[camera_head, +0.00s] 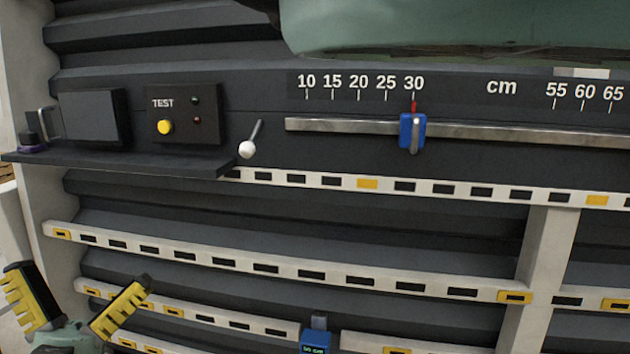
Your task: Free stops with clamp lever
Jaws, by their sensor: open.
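The clamp lever (248,148) has a white ball knob on a short dark rod tilted up to the right, just right of the test box. A blue stop (405,132) with a red pointer sits on the metal rail (340,126) at the 30 cm mark. My gripper (85,300) is at the lower left, open and empty, with yellow ribbed pads. It is well below and left of the lever, apart from everything. Only one stop shows on the rail; the rail runs out of view at right.
A dark shelf (120,165) juts out under a test box (183,115) with a yellow button and a dark block (93,115). Slotted white rails (335,275) cross the dark slatted wall. A blue device (316,342) is at the bottom. A green body (450,25) overhangs the top.

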